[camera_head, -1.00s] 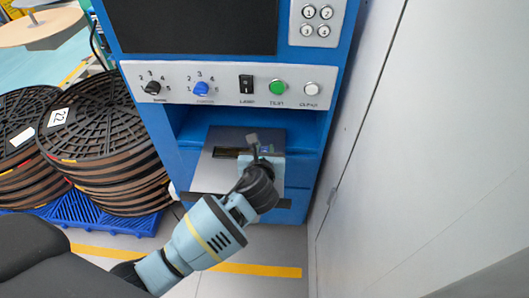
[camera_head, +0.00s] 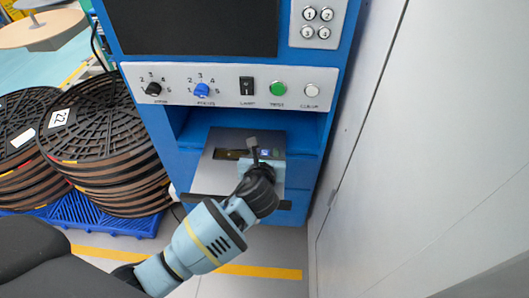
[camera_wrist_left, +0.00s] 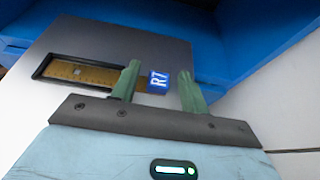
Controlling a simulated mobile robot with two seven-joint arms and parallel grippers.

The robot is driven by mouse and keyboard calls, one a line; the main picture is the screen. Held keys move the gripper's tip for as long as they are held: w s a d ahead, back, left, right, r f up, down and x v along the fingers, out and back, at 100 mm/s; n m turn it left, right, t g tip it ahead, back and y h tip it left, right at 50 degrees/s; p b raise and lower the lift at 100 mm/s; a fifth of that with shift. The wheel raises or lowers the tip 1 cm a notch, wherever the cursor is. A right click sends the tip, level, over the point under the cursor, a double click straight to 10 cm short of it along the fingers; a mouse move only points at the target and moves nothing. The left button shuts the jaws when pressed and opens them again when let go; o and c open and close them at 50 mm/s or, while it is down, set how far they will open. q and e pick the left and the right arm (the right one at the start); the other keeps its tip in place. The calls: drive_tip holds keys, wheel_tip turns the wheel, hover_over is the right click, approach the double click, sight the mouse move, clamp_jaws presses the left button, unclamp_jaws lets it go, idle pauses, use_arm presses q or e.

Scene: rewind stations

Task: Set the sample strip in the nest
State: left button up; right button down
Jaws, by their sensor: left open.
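My left gripper (camera_head: 265,150) is over the grey plate of the blue machine. In the left wrist view its two green fingers (camera_wrist_left: 160,70) are apart. A small blue block marked R7 (camera_wrist_left: 158,83) shows between them, with gaps beside it; it also shows in the head view (camera_head: 266,153). A gold-brown strip (camera_wrist_left: 85,73) lies in a dark-rimmed slot in the plate, which looks like the nest (camera_wrist_left: 42,66). My right gripper is not in view.
The plate (camera_head: 213,178) sits in a recess of the blue machine, below a panel (camera_head: 180,92) of knobs and buttons. A pale wall (camera_head: 430,150) stands close on the right. Stacked black reels (camera_head: 100,130) stand on a blue pallet (camera_head: 130,226) at left.

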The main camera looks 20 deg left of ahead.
use_arm(q)
drive_tip(key=p+v, duration=0.3)
drive_tip(key=v, duration=0.8)
drive_tip(key=shift+s+d, duration=0.15)
drive_tip(key=shift+s, duration=0.1)
